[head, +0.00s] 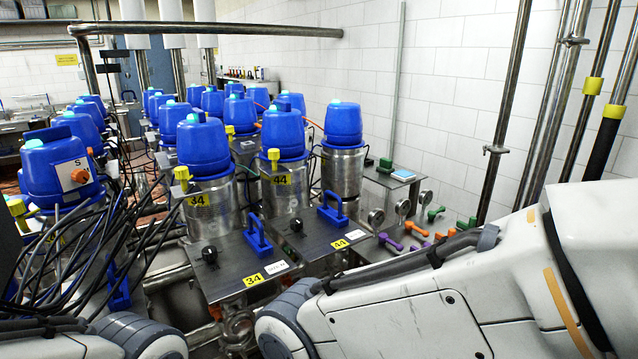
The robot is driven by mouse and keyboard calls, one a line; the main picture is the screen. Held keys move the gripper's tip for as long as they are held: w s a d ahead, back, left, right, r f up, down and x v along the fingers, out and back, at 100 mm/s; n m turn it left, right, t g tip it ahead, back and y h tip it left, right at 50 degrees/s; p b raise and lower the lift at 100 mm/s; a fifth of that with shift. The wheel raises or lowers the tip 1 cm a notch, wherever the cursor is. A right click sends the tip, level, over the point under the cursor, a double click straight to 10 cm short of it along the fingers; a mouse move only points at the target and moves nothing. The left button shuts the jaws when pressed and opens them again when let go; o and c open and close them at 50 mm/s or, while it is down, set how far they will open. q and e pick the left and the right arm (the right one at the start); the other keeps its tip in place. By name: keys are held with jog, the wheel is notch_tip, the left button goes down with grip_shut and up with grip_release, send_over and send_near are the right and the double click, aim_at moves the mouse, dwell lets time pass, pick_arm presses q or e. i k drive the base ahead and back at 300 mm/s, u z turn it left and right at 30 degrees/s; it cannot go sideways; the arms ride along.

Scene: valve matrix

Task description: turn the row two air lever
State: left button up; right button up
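Several small coloured levers sit at the right of the valve units, by the tiled wall. I see a purple lever (390,241), an orange lever (416,229), a green lever (435,213) and another green lever (466,223). I cannot tell which one is the row two air lever. Larger blue handles stand on the metal plates, one on the plate labelled 34 (257,238) and one on the plate labelled 44 (333,210). My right arm crosses the lower right and hides what lies behind it. My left arm shows only at the lower left. Neither gripper is in view.
Blue-capped steel valve units (200,150) stand in rows from centre to left. Black cables (90,240) tangle at the left. Round gauges (376,217) stand by the levers. Vertical steel pipes (505,110) rise at the right in front of the white tiled wall (450,80).

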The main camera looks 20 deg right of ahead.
aim_at(432, 214)
jog(key=z, duration=1.15)
jog(key=i, duration=1.2)
jog(key=u, duration=0.45)
